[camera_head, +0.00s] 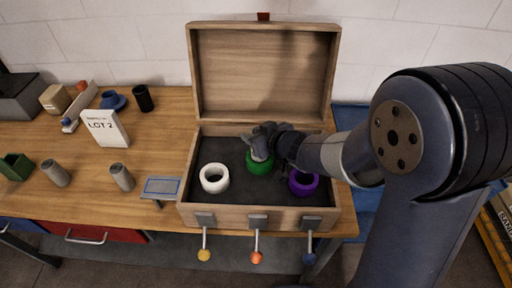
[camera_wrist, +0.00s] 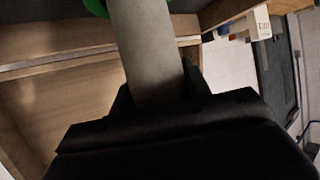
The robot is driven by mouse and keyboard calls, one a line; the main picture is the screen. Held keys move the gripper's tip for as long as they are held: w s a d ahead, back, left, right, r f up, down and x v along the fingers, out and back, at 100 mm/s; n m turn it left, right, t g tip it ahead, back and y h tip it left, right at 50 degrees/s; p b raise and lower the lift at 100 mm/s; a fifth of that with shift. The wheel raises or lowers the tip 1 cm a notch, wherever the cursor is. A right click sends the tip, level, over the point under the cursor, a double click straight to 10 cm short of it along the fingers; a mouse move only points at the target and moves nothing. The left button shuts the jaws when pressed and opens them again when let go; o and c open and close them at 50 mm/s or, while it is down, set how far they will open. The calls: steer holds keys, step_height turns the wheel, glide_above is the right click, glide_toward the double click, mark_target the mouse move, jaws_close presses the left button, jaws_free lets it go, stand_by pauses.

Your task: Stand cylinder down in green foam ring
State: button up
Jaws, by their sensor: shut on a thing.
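My gripper (camera_head: 268,138) is over the middle of the open wooden box (camera_head: 186,182), directly above the green foam ring (camera_head: 258,167). It is shut on a grey cylinder (camera_wrist: 148,50), whose pale end (camera_head: 261,156) shows at the ring in the head view. In the wrist view the cylinder points away from the jaws, with a sliver of the green ring (camera_wrist: 94,6) at its far end. The gripper hides part of the ring, so I cannot tell how deep the cylinder sits in it.
A white ring (camera_head: 214,179) lies left of the green one and a purple ring (camera_head: 303,183) right. The raised lid (camera_head: 263,75) stands behind. Two grey cylinders (camera_head: 122,177) (camera_head: 55,174), a sign (camera_head: 104,128) and a black cup (camera_head: 143,98) stand on the table to the left.

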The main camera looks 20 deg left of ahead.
steer(key=shift+f+b, duration=0.4)
steer(key=shift+f, duration=1.45)
steer(key=shift+f, duration=0.15)
steer(key=o, duration=1.3)
steer(key=shift+r, duration=0.2)
steer(key=p+v, duration=0.1)
steer(key=v, duration=1.1)
steer(key=shift+f, duration=0.15)
